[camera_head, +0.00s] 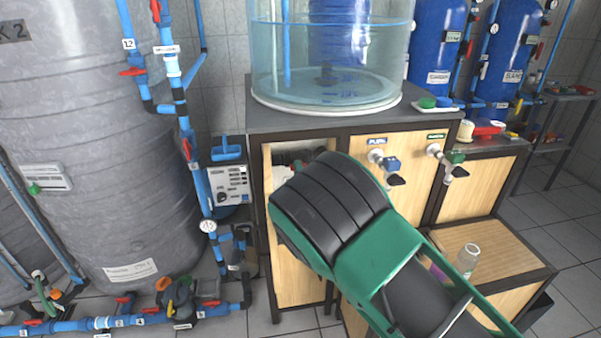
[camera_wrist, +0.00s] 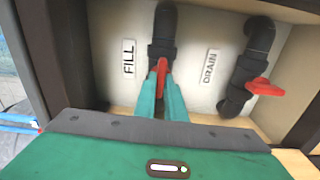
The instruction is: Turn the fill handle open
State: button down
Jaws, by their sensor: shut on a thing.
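The red fill handle (camera_wrist: 162,68) sits on a dark vertical pipe beside the "FILL" label (camera_wrist: 129,57) in the wrist view. The part that shows lies roughly along the pipe. My gripper (camera_wrist: 161,88) has its two green fingers closed around the handle, which partly hides it. In the head view my green and black arm reaches into the open compartment of the wooden cabinet (camera_head: 303,283) and hides the handle and fingertips.
A red drain handle (camera_wrist: 265,87) sticks out sideways on the pipe to the right, beside the "DRAIN" label (camera_wrist: 210,67). Compartment walls are close on both sides. A clear water tank (camera_head: 330,65) stands on the cabinet.

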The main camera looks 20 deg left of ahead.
jog(key=shift+f+n, duration=0.1)
jog(key=shift+n, duration=0.3)
jog(key=c, duration=1.8)
grip_release()
jog(key=v, duration=1)
jog(key=shift+s+d, duration=0.2)
